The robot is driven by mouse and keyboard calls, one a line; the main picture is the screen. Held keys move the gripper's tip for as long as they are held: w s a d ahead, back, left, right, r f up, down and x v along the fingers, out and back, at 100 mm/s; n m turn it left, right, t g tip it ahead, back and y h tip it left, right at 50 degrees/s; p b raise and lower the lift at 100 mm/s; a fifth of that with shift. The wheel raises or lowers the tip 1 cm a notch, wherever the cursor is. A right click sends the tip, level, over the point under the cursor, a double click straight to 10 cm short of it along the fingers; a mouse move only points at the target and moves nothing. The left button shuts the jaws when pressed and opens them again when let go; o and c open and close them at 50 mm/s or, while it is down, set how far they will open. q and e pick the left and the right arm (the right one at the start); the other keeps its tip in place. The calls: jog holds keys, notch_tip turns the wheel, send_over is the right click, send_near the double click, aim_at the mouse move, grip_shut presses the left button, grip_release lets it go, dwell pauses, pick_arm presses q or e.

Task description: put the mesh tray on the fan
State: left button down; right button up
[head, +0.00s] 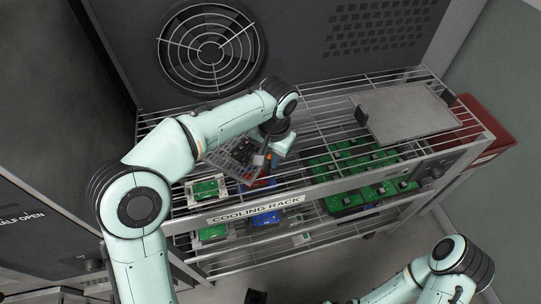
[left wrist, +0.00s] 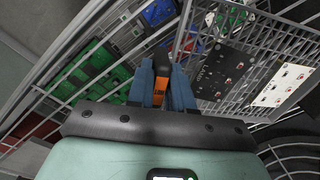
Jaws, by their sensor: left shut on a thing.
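The mesh tray (head: 238,158) is a wire basket carrying dark and white circuit boards. It is over the left part of the cooling rack in the head view, and it fills the upper right of the left wrist view (left wrist: 262,62). My left gripper (left wrist: 163,82) has blue fingers shut on its orange handle (left wrist: 161,92); in the head view the hand (head: 266,152) is at the tray's right side. The fan (head: 210,52) is a round dark grille in the grey panel behind the rack, apart from the tray. My right gripper is out of view.
The cooling rack (head: 255,204) holds green boards (head: 358,175) at centre right and a single green board (head: 207,188) at left. A flat grey plate (head: 405,112) lies on its upper right. A red box (head: 487,125) stands beyond the right end.

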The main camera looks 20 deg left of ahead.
pick_arm(q)
jog(key=c, duration=1.4)
grip_release()
jog(key=shift+f, duration=0.2)
jog(key=o, duration=0.4)
jog(key=r+p, duration=0.1)
jog(key=r, duration=0.3)
jog(key=r+p, duration=0.1)
jog(key=r, duration=0.3)
jog(key=r+p, duration=0.1)
jog(key=r, duration=0.3)
jog(key=shift+s+d+r, duration=0.1)
jog(key=shift+d+r, duration=0.1)
jog(key=shift+d, duration=0.2)
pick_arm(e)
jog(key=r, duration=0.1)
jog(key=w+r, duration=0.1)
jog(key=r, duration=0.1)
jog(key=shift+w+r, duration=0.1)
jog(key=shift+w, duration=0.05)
